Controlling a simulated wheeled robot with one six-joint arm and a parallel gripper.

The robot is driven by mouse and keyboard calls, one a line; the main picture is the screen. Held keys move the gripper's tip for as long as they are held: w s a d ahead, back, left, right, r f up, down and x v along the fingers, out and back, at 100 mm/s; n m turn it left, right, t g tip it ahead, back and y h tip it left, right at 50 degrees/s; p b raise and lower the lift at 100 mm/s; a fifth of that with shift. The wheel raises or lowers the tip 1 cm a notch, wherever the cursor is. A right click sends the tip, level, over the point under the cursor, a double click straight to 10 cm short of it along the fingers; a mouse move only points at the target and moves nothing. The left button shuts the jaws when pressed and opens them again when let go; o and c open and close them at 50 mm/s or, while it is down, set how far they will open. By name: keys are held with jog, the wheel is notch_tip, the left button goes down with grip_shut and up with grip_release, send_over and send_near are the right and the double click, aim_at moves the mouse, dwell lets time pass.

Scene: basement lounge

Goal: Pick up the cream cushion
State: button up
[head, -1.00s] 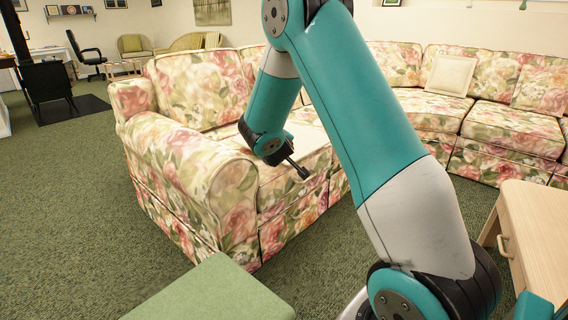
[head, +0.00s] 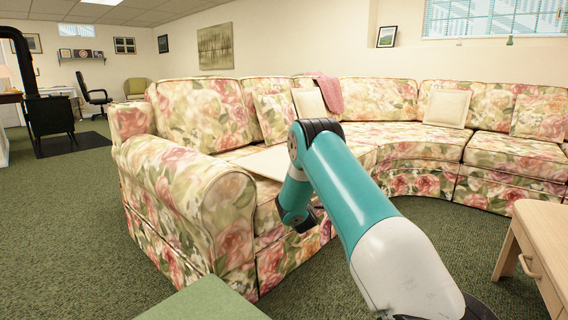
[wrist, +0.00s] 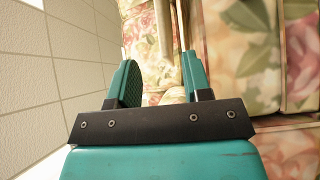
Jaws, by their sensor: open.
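Two cream cushions show in the head view. One cream cushion (head: 447,107) leans on the sofa's backrest at the right. The other cream cushion (head: 309,102) leans on the backrest near the middle, beside a pink throw (head: 327,91). Both are beyond my arm and apart from it. My gripper (wrist: 157,65) is open in the wrist view, with nothing between its fingertips that I can make out as held. In the head view its fingers are hidden behind my arm, which is over the near sofa seat. I cannot tell a cushion for sure in the wrist view.
A floral corner sofa (head: 214,205) curves from the left to the right. A flat beige panel (head: 262,163) lies on its near seat. A wooden table (head: 540,240) stands at the right and a green surface (head: 205,303) at the front. Carpet (head: 65,240) is clear at the left.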

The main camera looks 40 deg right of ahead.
jog(key=b+x, duration=0.5)
jog(key=x, duration=0.5)
jog(key=shift+w+d+f, duration=0.1)
jog(key=shift+w+d, duration=0.05)
jog(key=shift+d, duration=0.25)
grip_shut()
